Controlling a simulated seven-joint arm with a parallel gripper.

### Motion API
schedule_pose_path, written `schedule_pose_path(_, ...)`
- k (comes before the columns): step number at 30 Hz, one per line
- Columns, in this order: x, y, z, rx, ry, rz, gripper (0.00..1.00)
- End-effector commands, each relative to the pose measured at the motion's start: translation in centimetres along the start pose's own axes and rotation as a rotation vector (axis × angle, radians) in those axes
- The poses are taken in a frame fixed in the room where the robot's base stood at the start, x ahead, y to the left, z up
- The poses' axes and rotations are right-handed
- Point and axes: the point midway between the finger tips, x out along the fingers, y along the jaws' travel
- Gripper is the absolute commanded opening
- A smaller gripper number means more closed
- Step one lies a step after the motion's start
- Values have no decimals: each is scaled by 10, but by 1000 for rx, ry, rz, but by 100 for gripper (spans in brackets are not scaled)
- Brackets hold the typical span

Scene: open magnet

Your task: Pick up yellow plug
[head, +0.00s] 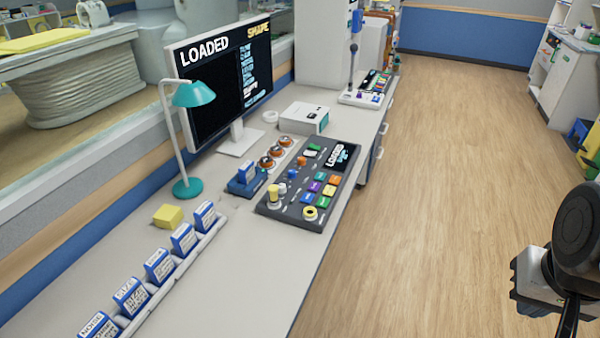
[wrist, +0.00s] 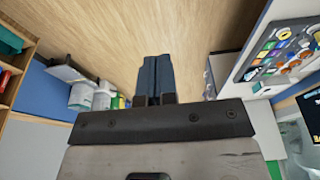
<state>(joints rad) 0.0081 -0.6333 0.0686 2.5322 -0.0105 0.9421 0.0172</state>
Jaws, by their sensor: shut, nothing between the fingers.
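A yellow cylindrical piece (head: 274,193), which looks like the yellow plug, stands upright at the near left corner of the dark control panel (head: 290,214) on the desk. The panel (wrist: 282,48) shows at the upper right of the wrist view.
A yellow block (head: 168,216) lies on the desk beside a rack of blue-and-white boxes (head: 160,266). A teal lamp (head: 190,97) and a monitor (head: 218,85) reading LOADED stand behind. A white box (head: 304,117) lies beyond the panel. The wooden floor (head: 450,180) is clear.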

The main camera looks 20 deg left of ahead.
Motion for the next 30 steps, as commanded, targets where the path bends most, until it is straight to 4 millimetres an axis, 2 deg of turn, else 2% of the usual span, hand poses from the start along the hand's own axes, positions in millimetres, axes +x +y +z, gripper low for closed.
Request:
schedule_pose_path(6, 0, 0, 0, 0, 0, 0, 2)
schedule_pose_path(17, 0, 0, 0, 0, 0, 0, 56)
schedule_pose_path(26, 0, -1, -1, 1, 0, -2, 56)
schedule_pose_path(30, 2, -8, -7, 17, -5, -28, 56)
